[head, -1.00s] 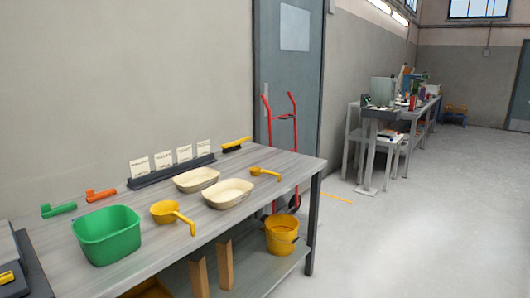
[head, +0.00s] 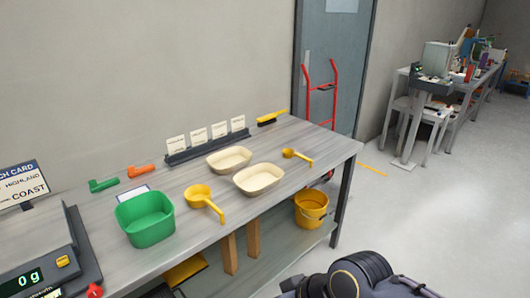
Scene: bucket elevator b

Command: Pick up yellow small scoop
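The small yellow scoop (head: 297,156) lies on the grey workbench (head: 290,132) near its right end, to the right of the two cream trays. A larger yellow scoop (head: 201,195) lies further left, between the green tub and the trays. Both scoops lie free, with nothing touching them. Neither of my grippers shows in the head view. Only a dark link of one of my arms shows at the bottom right edge, below the bench's right end.
Cream trays (head: 228,159) (head: 259,179), a green tub (head: 146,218), a card rack (head: 205,147) and a yellow-handled brush (head: 271,117) stand on the bench. A scale (head: 45,250) is at the left. A yellow bucket (head: 311,209) is on the lower shelf. The floor at right is open.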

